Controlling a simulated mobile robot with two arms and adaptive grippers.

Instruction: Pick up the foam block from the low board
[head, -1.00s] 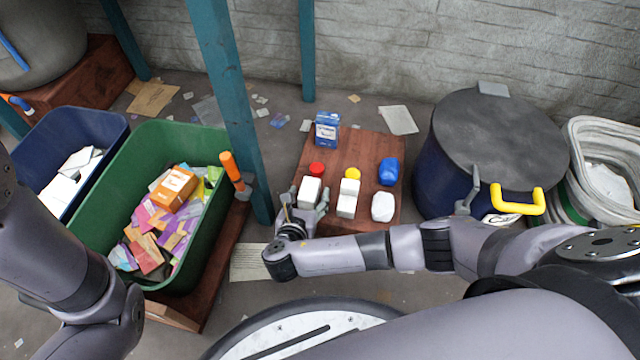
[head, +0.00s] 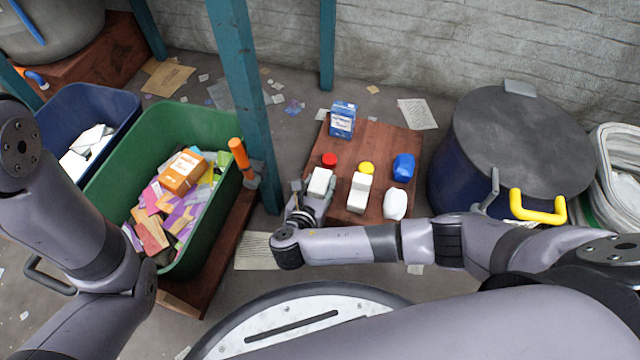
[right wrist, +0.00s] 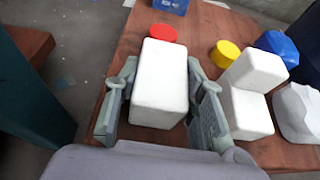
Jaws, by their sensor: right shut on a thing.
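The white foam block (head: 320,183) is at the left front part of the low brown board (head: 383,145). My right gripper (head: 308,200) is shut on it, with one finger at each side. In the right wrist view the block (right wrist: 160,83) stands between the two grey fingers (right wrist: 160,105), its top face bare. I cannot tell whether its underside touches the board. My left arm shows at the left of the head view, but its gripper is out of the picture.
On the board are a red cap (head: 329,159), a yellow cap (head: 366,168), a white stepped piece (head: 357,194), a blue lump (head: 403,167), a white lump (head: 395,204) and a blue box (head: 342,119). A teal post (head: 243,90) rises left of the board, a blue drum (head: 452,165) right.

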